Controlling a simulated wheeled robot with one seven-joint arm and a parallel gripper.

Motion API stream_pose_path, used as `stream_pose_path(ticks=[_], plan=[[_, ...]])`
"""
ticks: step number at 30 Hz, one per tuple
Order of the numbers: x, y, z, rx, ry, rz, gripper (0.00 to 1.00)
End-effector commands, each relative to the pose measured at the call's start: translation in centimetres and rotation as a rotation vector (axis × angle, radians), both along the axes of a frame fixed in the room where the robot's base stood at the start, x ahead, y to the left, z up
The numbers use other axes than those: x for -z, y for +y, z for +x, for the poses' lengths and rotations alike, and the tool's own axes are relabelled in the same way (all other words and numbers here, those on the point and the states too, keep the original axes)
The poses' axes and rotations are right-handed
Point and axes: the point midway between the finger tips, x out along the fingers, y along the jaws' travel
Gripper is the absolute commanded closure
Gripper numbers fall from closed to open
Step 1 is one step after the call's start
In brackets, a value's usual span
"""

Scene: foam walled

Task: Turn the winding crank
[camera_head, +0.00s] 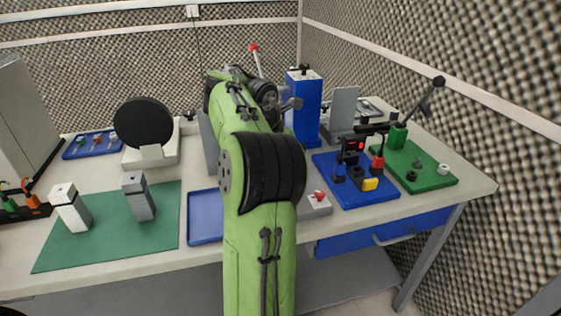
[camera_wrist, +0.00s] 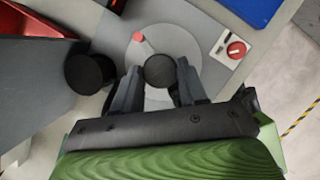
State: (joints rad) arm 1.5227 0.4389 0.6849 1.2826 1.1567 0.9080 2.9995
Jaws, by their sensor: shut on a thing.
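In the wrist view, the crank's round black knob (camera_wrist: 160,67) sits between the two dark fingers of my gripper (camera_wrist: 159,74), seen from above. The fingers are shut on it. Beneath it is a pale grey round dial (camera_wrist: 180,44) on a grey base, with a small red mark or handle (camera_wrist: 139,38) on its upper left. My fingers and the knob cover the dial's lower part. In the head view, my green arm hides the crank, and I cannot make out the fingertips there.
A panel with a red knob (camera_wrist: 236,49) is right of the dial; a black cylinder (camera_wrist: 88,72) is left. In the head view, a blue column (camera_head: 304,108) stands right of my arm. A blue board (camera_head: 340,196) and a green mat (camera_head: 100,238) flank the arm.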

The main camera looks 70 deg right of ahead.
Motion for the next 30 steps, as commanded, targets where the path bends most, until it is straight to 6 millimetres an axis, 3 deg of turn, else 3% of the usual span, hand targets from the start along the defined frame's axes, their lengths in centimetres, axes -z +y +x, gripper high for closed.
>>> stream_pose_path(ticks=[21,22,27,30], plan=[[0.01,-0.01,0.02,0.043,0.000,0.001,0.89],[0.01,-0.02,0.01,0.043,0.000,0.001,0.57],[0.01,-0.02,0.01,0.042,0.001,0.000,0.34],[0.01,-0.02,0.01,0.042,0.001,0.000,0.34]])
